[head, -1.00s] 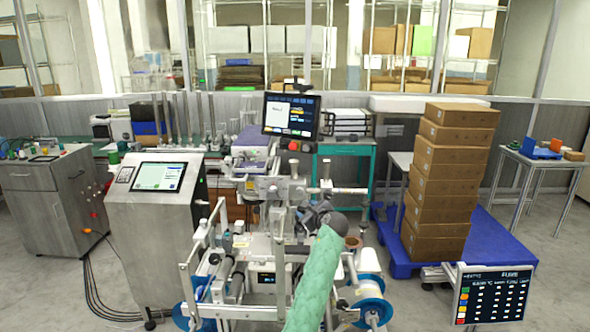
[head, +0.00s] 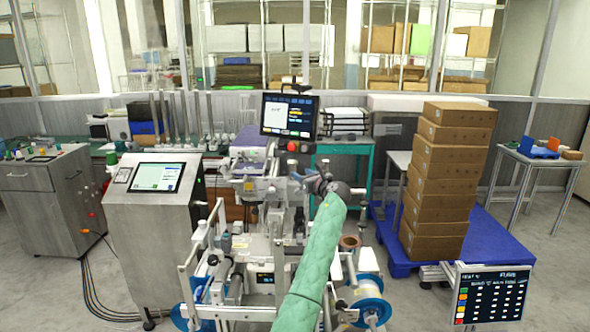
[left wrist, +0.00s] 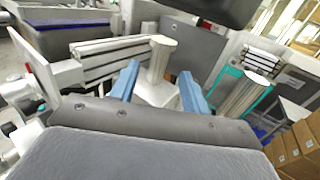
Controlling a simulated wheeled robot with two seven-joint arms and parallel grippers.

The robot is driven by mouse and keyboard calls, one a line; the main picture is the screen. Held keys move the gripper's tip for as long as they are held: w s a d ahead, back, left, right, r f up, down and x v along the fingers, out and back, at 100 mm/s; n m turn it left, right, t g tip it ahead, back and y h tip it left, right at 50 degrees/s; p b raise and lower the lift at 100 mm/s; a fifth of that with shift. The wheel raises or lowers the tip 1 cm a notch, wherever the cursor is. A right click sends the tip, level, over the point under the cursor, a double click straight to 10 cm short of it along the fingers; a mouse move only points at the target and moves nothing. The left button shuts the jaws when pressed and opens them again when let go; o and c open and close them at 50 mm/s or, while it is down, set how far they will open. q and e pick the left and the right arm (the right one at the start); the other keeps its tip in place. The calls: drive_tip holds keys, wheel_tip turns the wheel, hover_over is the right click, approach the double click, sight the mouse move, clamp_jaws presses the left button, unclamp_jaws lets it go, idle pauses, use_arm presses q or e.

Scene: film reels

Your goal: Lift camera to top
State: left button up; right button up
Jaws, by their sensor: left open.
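My left gripper (head: 298,179) is at the upper right part of the labelling machine (head: 262,250), below its screen; the green-sleeved arm rises to it from the bottom. In the left wrist view the two blue fingers of the left gripper (left wrist: 159,78) are open. A pale upright cylindrical knob (left wrist: 160,58) shows between and beyond the fingertips; I cannot tell whether they touch it. A second metal cylinder (left wrist: 243,96) stands to the right. I cannot clearly tell which part of the machine is the camera. My right gripper is not in view.
The machine's screen (head: 289,116) stands above the gripper. A steel cabinet with a display (head: 158,177) is at the left. Stacked boxes (head: 447,180) stand on a blue pallet (head: 490,235) at the right. A monitor (head: 491,295) is at the front right.

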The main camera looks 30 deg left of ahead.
sight(295, 169)
use_arm(q)
drive_tip(key=p+x, duration=0.2)
drive_tip(key=x, duration=0.2)
drive_tip(key=shift+w+a+r, duration=0.1)
drive_tip(key=shift+w+a, duration=0.05)
drive_tip(key=shift+a, duration=0.15)
drive_tip(key=shift+w+a, duration=0.2)
drive_tip(key=shift+a, duration=0.25)
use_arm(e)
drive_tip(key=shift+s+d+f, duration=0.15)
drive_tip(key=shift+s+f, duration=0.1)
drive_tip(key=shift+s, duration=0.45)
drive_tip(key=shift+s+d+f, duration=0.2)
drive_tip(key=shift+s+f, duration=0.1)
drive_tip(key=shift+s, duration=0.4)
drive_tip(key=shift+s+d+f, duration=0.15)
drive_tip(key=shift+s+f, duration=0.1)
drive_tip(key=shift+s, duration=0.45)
